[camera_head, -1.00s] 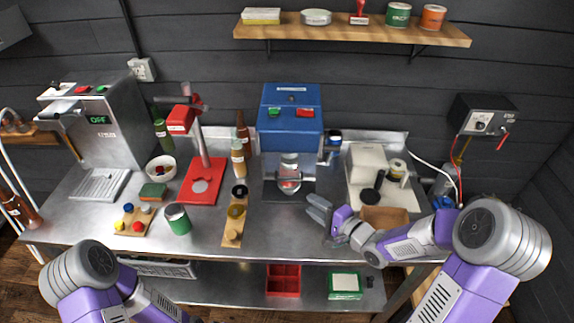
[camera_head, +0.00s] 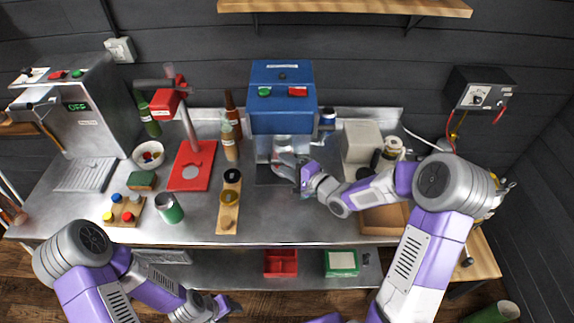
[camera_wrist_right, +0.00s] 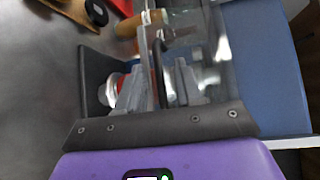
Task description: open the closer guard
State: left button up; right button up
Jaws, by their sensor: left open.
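The closer is a blue machine (camera_head: 283,120) with a green and a red button, at the back middle of the bench. Its clear guard (camera_head: 263,149) hangs below the blue housing; in the right wrist view the clear guard (camera_wrist_right: 222,60) has a thin dark upright handle (camera_wrist_right: 158,72). My right gripper (camera_head: 284,163) is at the guard's front. In the right wrist view its two fingers (camera_wrist_right: 159,82) stand apart, one on each side of the handle. Whether they touch it is unclear. My left gripper (camera_head: 220,306) is open and empty, low in front of the bench.
A red press (camera_head: 190,165) and a wooden strip with round pieces (camera_head: 229,203) stand left of the closer. A pale box (camera_head: 361,140) and a cardboard tray (camera_head: 385,220) lie right. Bare steel bench (camera_head: 290,222) shows in front.

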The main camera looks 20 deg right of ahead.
grip_shut()
jog(key=shift+r, duration=0.1)
notch_tip(320, 180, up, 11)
jog(key=p, duration=0.9)
jog(key=shift+p, duration=0.4)
grip_release()
